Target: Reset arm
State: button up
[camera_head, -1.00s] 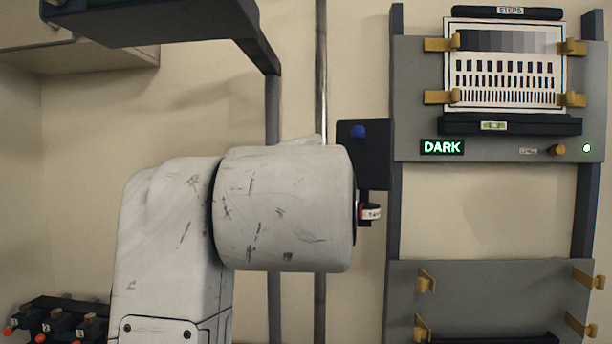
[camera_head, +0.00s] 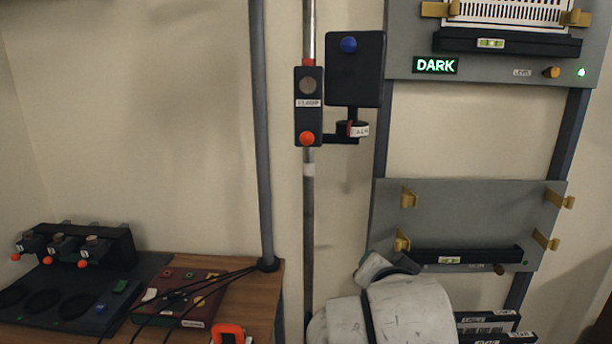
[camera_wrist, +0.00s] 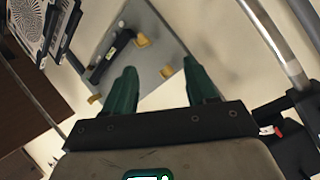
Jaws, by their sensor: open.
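My gripper (camera_wrist: 163,92) shows in the wrist view with its two green fingers spread apart and nothing between them. Beyond the fingers is the lower grey panel (camera_wrist: 150,40) with brass clips, seen tilted. In the head view my white arm is low at the bottom, in front of the wall below the lower grey panel (camera_head: 470,215). The gripper itself is not visible in the head view.
A vertical pole (camera_head: 309,230) carries a black clamp (camera_head: 308,125) and box (camera_head: 356,75). The upper panel (camera_head: 500,70) shows a lit "DARK" sign (camera_head: 435,65). A wooden table (camera_head: 262,300) at left holds a red box (camera_head: 180,290), cables and a black rack (camera_head: 110,240).

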jog(key=s+d+f+n+g, duration=0.2)
jog(key=s+d+f, duration=0.2)
jog(key=f, duration=0.3)
jog(key=s+d+f+n+g, duration=0.1)
jog(key=s+d+f+g, duration=0.1)
jog(key=s+d+f, duration=0.45)
jog(key=s+d+f+n+g, duration=0.1)
jog(key=s+f+g, duration=0.1)
jog(key=s+f, duration=0.4)
jog(key=s+d+f+n+g+y+p, duration=0.1)
jog(key=s+f, duration=0.5)
jog(key=s, duration=0.6)
jog(key=s+d+f+n+g, duration=0.2)
jog(key=s+f, duration=0.4)
jog(key=s, duration=0.3)
jog(key=n+g, duration=0.1)
jog(key=g, duration=0.1)
jog(key=shift+s+f+g+y+p, duration=0.3)
jog(key=shift+y+p, duration=0.1)
